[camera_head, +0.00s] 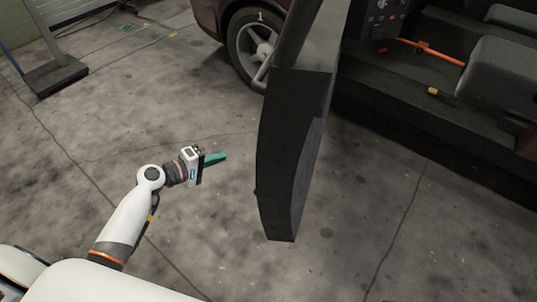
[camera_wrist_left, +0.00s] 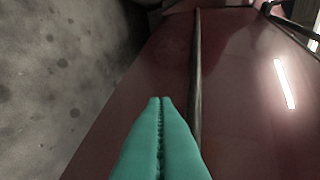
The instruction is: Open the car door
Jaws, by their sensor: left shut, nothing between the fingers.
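The car door (camera_head: 292,150) stands swung out from the car in the head view, its dark inner and edge side facing me. The car's interior shows beyond it on the right. My left gripper (camera_head: 215,159) is to the left of the door, with a gap of floor between them in the picture. Its green fingers (camera_wrist_left: 160,135) are shut with nothing between them. In the left wrist view a dark red body panel (camera_wrist_left: 245,110) with a dark strip fills the middle and right, beyond the fingers. No door handle can be made out. My right gripper is not in view.
The car's front wheel (camera_head: 254,48) is behind the door. Inside the car are a seat (camera_head: 505,70) and an orange bar (camera_head: 432,52). A grey stand (camera_head: 55,75) is at the far left. The concrete floor around my left arm is clear.

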